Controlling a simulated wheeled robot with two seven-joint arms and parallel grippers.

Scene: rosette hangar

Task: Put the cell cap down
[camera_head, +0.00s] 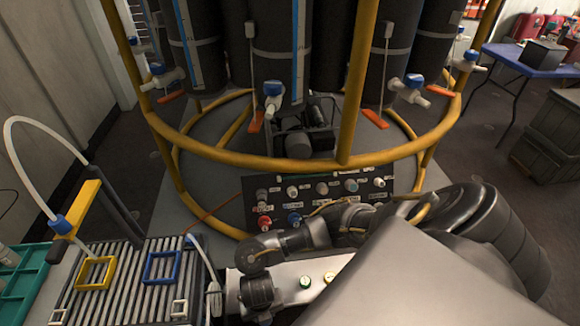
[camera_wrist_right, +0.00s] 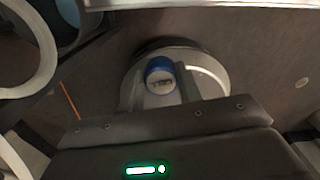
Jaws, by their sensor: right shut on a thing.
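In the right wrist view a pale round piece with a short blue fitting (camera_wrist_right: 160,68) at its middle sits at the end of my right gripper (camera_wrist_right: 176,98). I take this piece to be the cell cap (camera_wrist_right: 212,70). The gripper is shut on it, and the dark gripper body hides its near edge. In the head view my right arm reaches in from the right and bends toward the bottom middle; its fingertips and the cap cannot be made out there. My left gripper is not in view.
A yellow tubular frame (camera_head: 347,90) with dark cylinders stands ahead. A labelled knob panel (camera_head: 375,184) sits below it. A ribbed rack (camera_head: 120,285) with yellow and blue square frames is at lower left, beside a green tray (camera_head: 22,285). A blue table (camera_head: 520,62) stands far right.

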